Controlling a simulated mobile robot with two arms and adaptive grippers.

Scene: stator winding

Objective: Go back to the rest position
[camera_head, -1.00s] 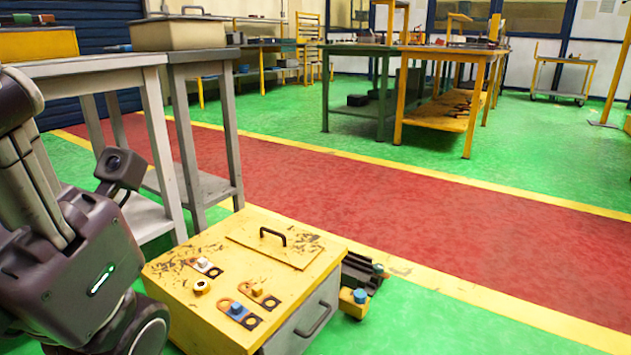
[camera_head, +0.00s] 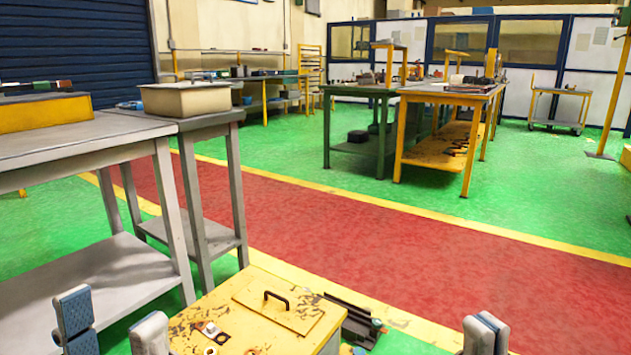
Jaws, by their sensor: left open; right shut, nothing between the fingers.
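My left gripper (camera_head: 113,328) shows at the bottom left, with two grey-blue padded fingers well apart and nothing between them. It is left of the yellow box. My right gripper (camera_head: 486,335) shows at the bottom, right of centre, with its fingers together and empty. Only the finger ends of both grippers are in view; the rest is cut off by the bottom edge. The yellow box (camera_head: 230,300) stands between them, with a lid with a black handle (camera_head: 277,297) and small parts on its top. Its front is cut off.
Grey tables (camera_head: 75,142) stand at the left, bearing a beige bin (camera_head: 185,100) and a yellow box (camera_head: 42,112). A dark rail-like part (camera_head: 357,318) is beside the yellow box. Green (camera_head: 325,152) and yellow (camera_head: 440,92) workbenches stand further back. The red floor lane (camera_head: 400,245) is clear.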

